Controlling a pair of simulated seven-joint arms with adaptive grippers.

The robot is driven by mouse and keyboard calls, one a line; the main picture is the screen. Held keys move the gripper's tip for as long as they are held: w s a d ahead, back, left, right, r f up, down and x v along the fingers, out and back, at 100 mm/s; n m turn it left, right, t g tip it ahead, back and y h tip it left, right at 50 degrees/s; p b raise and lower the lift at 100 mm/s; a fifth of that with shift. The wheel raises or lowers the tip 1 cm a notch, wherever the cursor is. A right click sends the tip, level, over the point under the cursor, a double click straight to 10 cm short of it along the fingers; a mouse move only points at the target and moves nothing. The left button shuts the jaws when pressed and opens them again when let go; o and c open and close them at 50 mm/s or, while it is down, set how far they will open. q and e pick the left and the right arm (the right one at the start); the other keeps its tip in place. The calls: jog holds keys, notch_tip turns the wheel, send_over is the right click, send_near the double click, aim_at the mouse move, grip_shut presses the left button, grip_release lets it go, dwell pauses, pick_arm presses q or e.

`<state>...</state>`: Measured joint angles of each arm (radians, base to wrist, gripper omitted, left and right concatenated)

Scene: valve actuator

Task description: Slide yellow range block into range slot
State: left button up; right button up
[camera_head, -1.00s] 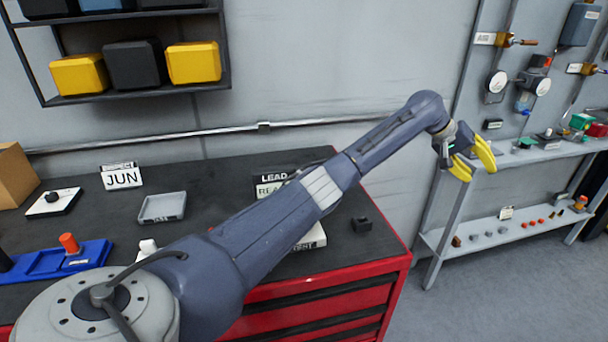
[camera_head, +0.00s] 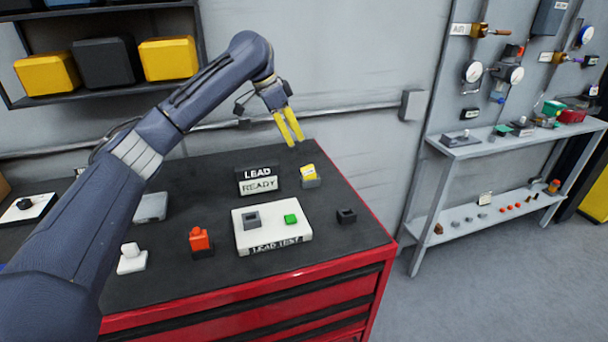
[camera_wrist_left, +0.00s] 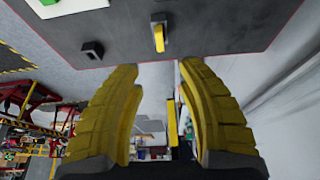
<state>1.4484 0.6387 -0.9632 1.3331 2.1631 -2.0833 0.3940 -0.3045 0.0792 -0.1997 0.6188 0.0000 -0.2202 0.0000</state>
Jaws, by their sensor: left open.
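The yellow block (camera_head: 308,171) sits in a small grey holder (camera_head: 311,183) near the back right of the black bench top. It also shows as a yellow strip in the left wrist view (camera_wrist_left: 159,38). My left gripper (camera_head: 295,140) is open and empty, its yellow fingers pointing down above the back edge of the bench, apart from the block. The open fingers show in the left wrist view (camera_wrist_left: 160,70) with nothing between them. I cannot tell which part is the range slot; a small dark socket block (camera_head: 346,215) stands to the right. My right gripper is out of view.
A white LEAD TEST board (camera_head: 272,232) with a grey socket and green block lies mid-bench. A LEAD READY sign (camera_head: 257,181) stands behind it. A wall shelf (camera_head: 105,100) holds boxes.

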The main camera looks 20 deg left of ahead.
aim_at(309, 169)
pick_arm(q)
jog(key=x, duration=1.4)
grip_shut()
dwell(0.4)
